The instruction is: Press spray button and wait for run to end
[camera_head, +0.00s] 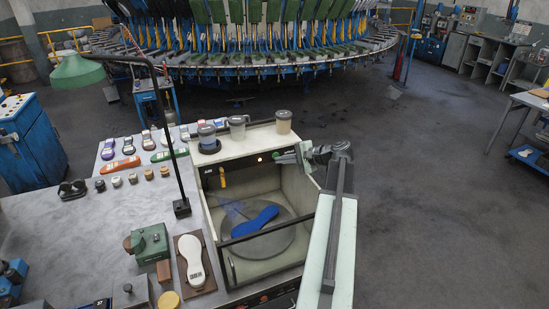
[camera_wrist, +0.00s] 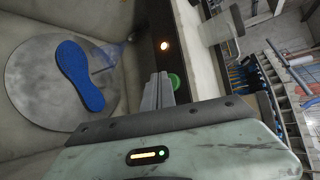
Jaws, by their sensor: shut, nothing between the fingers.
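My gripper (camera_head: 283,157) is shut and empty at the right of the spray booth's front panel (camera_head: 240,167). In the wrist view its fingertips (camera_wrist: 162,80) are at the green button (camera_wrist: 175,82) and overlap part of it. I cannot tell whether they touch it or press it in. Inside the booth a blue sole (camera_head: 255,220) lies on a grey round turntable (camera_head: 285,236). A faint bluish, cone-shaped patch (camera_head: 236,209) shows beside the sole, like spray.
Cups (camera_head: 237,126) stand on the booth's top. A dark bar (camera_head: 265,230) crosses the booth's open front. Floor at the right is open.

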